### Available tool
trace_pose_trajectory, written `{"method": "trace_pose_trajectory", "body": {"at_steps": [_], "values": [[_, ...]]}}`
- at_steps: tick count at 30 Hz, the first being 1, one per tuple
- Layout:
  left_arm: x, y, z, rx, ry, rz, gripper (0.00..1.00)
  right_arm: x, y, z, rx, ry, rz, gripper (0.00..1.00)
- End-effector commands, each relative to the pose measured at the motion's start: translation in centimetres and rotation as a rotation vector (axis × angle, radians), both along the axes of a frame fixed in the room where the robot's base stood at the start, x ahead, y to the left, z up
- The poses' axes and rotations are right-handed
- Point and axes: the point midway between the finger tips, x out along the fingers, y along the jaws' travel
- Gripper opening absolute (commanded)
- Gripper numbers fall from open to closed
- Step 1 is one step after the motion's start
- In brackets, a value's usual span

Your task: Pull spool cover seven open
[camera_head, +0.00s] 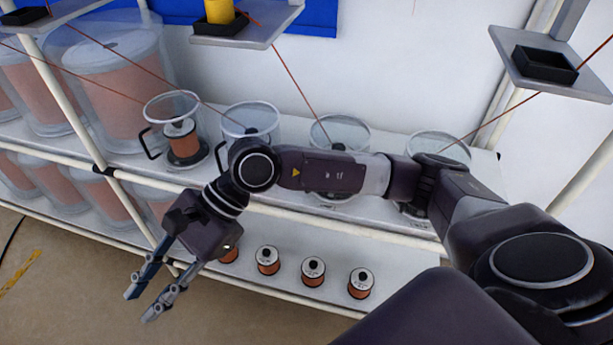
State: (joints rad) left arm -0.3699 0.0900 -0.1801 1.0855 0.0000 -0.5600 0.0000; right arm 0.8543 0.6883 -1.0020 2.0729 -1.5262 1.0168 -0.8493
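Clear spool covers stand in a row on the upper shelf. The leftmost small cover (171,105) has a black handle on its left and a copper spool (184,141) inside. A second cover (251,117), a third cover (340,130) and a fourth cover (439,146) stand to its right, partly hidden by my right arm. No number is readable, so I cannot tell which is seven. My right gripper (139,306) is open and empty, its fingers apart, pointing down-left in front of the shelves. It touches no cover. My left gripper is not in view.
Large clear covers (112,85) with big copper spools fill the shelves at left. Several small spools (313,270) stand on the lower shelf. Grey brackets (560,77) and thin wires hang above. Shelf rails and posts cross in front. Open floor (60,285) lies at lower left.

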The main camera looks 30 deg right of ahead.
Motion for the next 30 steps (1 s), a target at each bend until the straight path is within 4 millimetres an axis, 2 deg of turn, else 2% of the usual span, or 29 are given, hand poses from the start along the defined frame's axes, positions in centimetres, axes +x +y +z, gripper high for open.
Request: {"method": "trace_pose_trajectory", "body": {"at_steps": [1, 2, 3, 5, 6, 9, 12, 15, 19, 30], "values": [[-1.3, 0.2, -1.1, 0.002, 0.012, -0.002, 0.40, 1.8, -3.2, -2.2, -0.156, -0.089, 0.026, 0.24], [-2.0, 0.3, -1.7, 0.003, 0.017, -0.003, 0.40, 2.9, -5.4, -3.5, -0.255, -0.138, 0.042, 0.24], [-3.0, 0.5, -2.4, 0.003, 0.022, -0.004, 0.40, 4.3, -8.5, -4.8, -0.386, -0.193, 0.062, 0.24], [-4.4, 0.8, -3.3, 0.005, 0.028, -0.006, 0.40, 6.6, -13.7, -5.9, -0.581, -0.260, 0.081, 0.24], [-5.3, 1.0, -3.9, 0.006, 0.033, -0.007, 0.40, 7.9, -17.2, -6.2, -0.703, -0.293, 0.089, 0.24], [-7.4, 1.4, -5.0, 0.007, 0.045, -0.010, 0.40, 10.5, -25.2, -5.2, -0.971, -0.339, 0.092, 0.24], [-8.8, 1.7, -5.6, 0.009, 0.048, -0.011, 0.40, 11.7, -31.0, -3.5, -1.164, -0.344, 0.082, 0.24], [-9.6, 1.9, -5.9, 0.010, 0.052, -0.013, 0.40, 12.1, -34.3, -2.1, -1.273, -0.337, 0.073, 0.24], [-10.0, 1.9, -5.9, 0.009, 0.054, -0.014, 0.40, 12.2, -35.9, -1.9, -1.321, -0.328, 0.069, 0.24], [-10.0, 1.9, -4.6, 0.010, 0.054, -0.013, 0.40, 13.1, -37.6, -6.9, -1.318, -0.326, 0.071, 0.24]]}}
